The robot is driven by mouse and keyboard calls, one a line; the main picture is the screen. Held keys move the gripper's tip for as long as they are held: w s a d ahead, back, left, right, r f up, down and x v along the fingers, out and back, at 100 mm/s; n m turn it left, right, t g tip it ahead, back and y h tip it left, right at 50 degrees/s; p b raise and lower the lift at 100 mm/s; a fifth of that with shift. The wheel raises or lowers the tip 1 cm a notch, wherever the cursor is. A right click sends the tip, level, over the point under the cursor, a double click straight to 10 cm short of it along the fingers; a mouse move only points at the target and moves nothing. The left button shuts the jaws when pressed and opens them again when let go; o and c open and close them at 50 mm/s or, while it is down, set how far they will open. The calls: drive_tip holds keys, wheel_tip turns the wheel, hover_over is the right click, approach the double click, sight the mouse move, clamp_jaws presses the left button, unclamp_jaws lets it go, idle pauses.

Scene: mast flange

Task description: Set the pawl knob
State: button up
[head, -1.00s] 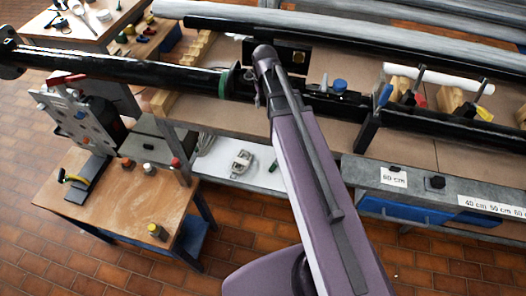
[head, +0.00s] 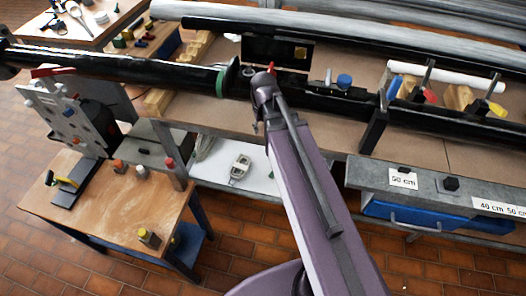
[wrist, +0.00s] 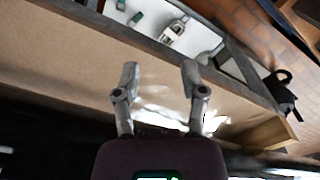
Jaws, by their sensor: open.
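A blue round knob (head: 345,80) stands on the black rail behind the arm. A black knob (head: 450,184) sits on the grey beam at the front right. I cannot tell which of them is the pawl knob. A long black mast tube (head: 130,68) lies at the left, with a green ring (head: 229,77) at its flange end. In the head view my gripper is mostly hidden by my own arm, near the flange. In the wrist view my gripper (wrist: 161,76) is open and empty, its fingers apart over the tan bench top. Neither knob can be made out between them.
A wooden side table (head: 110,200) with several small items stands at the front left. A grey device (head: 240,167) lies on the white lower shelf. Several clamps with red and yellow handles stand at the right. Blue drawers (head: 405,213) hang under the grey beam.

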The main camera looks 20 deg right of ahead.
drive_tip(key=s+a+f+b, duration=0.1)
drive_tip(key=s+f+b, duration=0.3)
drive_tip(key=f+b, duration=0.1)
drive_tip(key=shift+f, duration=0.3)
drive_tip(key=shift+a, duration=0.1)
idle(0.3)
drive_tip(key=r+p, duration=0.2)
drive_tip(key=s+r+p, duration=0.1)
drive_tip(key=r+p, duration=0.2)
drive_tip(key=shift+r, duration=0.2)
idle(2.2)
